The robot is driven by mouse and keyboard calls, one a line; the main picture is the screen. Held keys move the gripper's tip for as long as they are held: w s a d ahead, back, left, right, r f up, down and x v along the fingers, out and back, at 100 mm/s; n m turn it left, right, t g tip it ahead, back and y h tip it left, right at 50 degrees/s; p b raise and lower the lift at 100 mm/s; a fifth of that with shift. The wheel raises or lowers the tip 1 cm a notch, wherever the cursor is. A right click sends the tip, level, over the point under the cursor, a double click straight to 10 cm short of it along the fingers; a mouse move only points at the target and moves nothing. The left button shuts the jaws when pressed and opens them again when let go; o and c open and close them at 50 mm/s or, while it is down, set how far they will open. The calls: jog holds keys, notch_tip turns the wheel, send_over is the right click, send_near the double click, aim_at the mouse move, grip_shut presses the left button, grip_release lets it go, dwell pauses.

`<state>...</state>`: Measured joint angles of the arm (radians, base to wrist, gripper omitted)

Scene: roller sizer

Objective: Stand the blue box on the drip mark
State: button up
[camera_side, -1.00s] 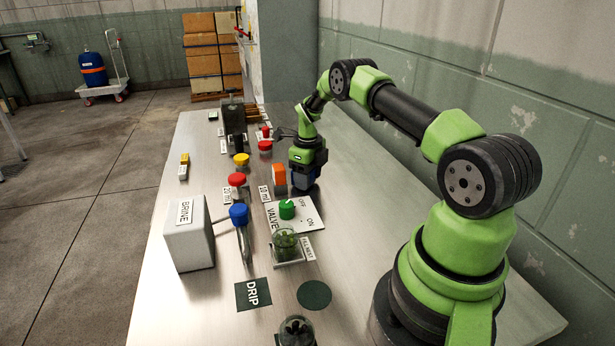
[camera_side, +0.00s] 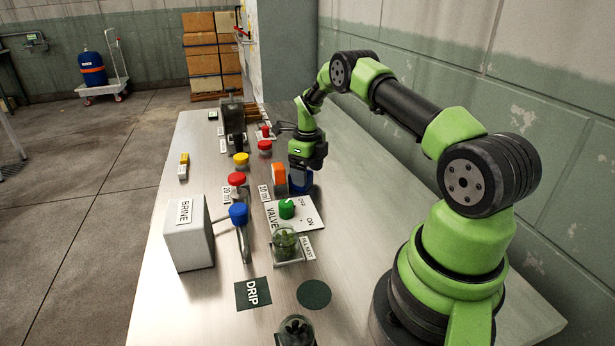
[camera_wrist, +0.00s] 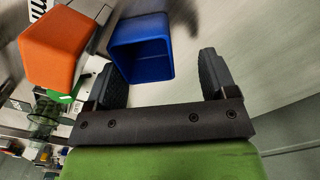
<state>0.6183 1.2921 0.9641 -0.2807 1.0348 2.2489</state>
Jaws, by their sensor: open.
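The blue box (camera_side: 303,181) stands on the table under my gripper (camera_side: 305,168) in the side view, partly hidden by it. In the wrist view the blue box (camera_wrist: 140,50) shows a hollow face and lies just past the fingertips, nearer the left finger. My gripper (camera_wrist: 158,66) is open, with nothing held between the fingers. The drip mark (camera_side: 253,294) is a dark green square lettered DRIP on the bare table at the front, well away from the box.
An orange box (camera_side: 279,180) stands close left of the blue box. A dark round mark (camera_side: 314,295) is beside the drip mark.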

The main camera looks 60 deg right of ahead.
notch_tip(320, 180, up, 10)
jog(key=s+a+r+n+t, duration=0.2)
jog(key=a+r+n+t, duration=0.1)
jog(key=a+r+n, duration=1.15)
jog(key=s+a+r+n+t+y, duration=0.1)
jog(key=s+a+r+n+t, duration=0.2)
jog(key=s+a+r+n, duration=0.3)
jog(key=s+a+n, duration=0.4)
jog(key=s+n, duration=0.2)
jog(key=s, duration=0.1)
jog(key=shift+a, duration=0.4)
jog(key=s+n, duration=0.1)
jog(key=s+a+f+n, duration=0.1)
jog(key=s+n, duration=0.1)
jog(key=s+a+n+t+y, duration=0.1)
jog(key=s+n, duration=0.1)
jog(key=shift+f, duration=0.15)
jog(key=shift+c, duration=0.3)
jog(key=shift+s+a+f+n, duration=0.15)
jog(key=shift+s+n, duration=0.05)
jog(key=shift+n, duration=0.05)
jog(key=shift+c, duration=0.8)
